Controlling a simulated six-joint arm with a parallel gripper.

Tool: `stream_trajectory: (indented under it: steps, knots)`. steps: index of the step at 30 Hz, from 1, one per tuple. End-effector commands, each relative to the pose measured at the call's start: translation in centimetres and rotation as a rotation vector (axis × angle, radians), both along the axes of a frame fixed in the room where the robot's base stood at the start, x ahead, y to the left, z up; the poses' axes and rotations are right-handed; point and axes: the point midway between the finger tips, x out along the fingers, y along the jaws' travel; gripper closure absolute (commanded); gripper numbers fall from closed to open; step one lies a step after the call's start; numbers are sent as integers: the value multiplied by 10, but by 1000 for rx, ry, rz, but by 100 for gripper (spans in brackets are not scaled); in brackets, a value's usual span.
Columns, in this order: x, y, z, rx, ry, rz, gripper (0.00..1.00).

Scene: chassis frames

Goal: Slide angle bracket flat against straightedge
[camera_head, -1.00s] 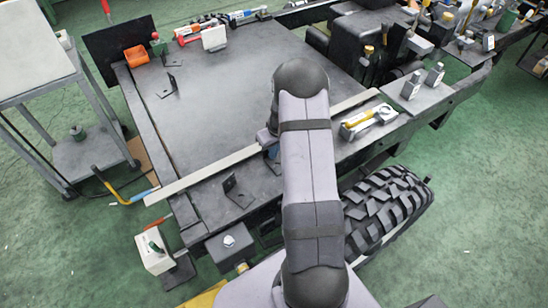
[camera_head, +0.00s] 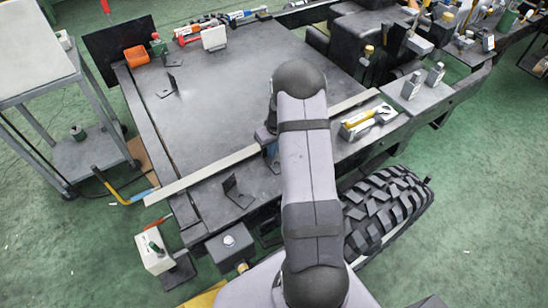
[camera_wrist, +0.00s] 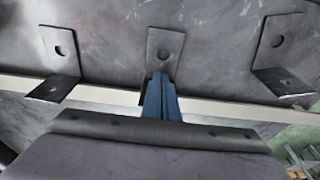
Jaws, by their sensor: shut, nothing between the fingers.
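The straightedge (camera_head: 205,174) is a long pale strip lying across the dark bench; it also crosses the wrist view (camera_wrist: 225,108). In the wrist view three dark angle brackets with holes show: one at left (camera_wrist: 60,52), one in the middle (camera_wrist: 166,44) and one at right (camera_wrist: 278,40). My gripper (camera_wrist: 160,80) is shut and empty, its blue fingers at the middle bracket's lower part, which they partly hide. I cannot tell whether they touch it. In the head view one bracket (camera_head: 238,192) stands on the near side of the strip; my arm hides much around the gripper.
Another bracket (camera_head: 172,82) stands on the far left of the bench top. An orange block (camera_head: 136,57) and a white block (camera_head: 214,38) sit along the far edge. A yellow-handled tool (camera_head: 366,119) lies right of my arm. The bench centre is clear.

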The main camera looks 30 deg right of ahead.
Motion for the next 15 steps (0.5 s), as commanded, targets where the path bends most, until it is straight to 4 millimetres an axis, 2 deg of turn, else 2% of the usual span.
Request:
stream_trajectory:
  steps: [15]
  knots:
    - [5, 0, 0, -1, -1, 2, 100]
